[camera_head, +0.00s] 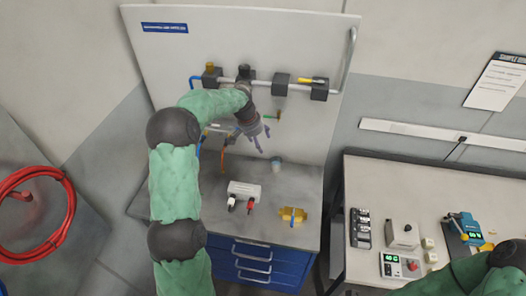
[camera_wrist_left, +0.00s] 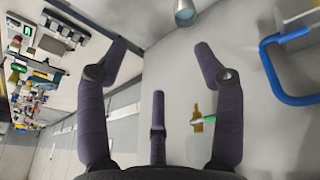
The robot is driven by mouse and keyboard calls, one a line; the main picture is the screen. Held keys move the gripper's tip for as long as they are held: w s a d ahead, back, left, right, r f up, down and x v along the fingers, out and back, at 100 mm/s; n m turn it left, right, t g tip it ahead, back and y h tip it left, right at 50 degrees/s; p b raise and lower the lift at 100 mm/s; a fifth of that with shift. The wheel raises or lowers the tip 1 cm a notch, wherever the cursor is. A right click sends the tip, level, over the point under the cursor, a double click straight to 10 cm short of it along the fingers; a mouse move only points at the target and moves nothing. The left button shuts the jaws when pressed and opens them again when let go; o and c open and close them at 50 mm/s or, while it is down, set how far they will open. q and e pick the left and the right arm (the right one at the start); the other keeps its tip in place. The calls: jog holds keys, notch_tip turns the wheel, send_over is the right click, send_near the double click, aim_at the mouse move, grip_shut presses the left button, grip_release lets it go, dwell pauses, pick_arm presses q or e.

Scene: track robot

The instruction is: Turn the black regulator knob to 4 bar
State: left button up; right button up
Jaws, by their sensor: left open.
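A black regulator-like part with a dark top (camera_head: 246,71) sits on the pipe line of the upright panel. It is the likeliest regulator knob, but it is too small to read any scale or pressure. My left gripper (camera_head: 261,138) is below it in front of the panel, fingers spread and empty. The left forearm passes just under the regulator and hides part of the panel. In the left wrist view the open gripper (camera_wrist_left: 160,55) has nothing between its fingers, and I cannot make out the knob there. My right gripper is out of view.
Other black blocks (camera_head: 281,84) and a yellow-lever valve (camera_head: 318,84) share the pipe. A grey cup (camera_head: 276,164), a white box (camera_head: 244,191) and a brass part (camera_head: 292,214) stand on the bench. A blue pipe (camera_wrist_left: 275,75) shows at the right of the wrist view.

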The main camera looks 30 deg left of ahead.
pick_arm(q)
jog(key=shift+s+d+f, duration=0.15)
jog(key=shift+d+f, duration=0.25)
jog(key=shift+f, duration=0.25)
jog(key=shift+s+d+f, duration=0.1)
jog(key=shift+d+f, duration=0.25)
jog(key=shift+f, duration=0.35)
jog(key=shift+s+d+f, duration=0.15)
jog(key=shift+d+f, duration=0.25)
jog(key=shift+f, duration=0.25)
jog(key=shift+f, duration=0.1)
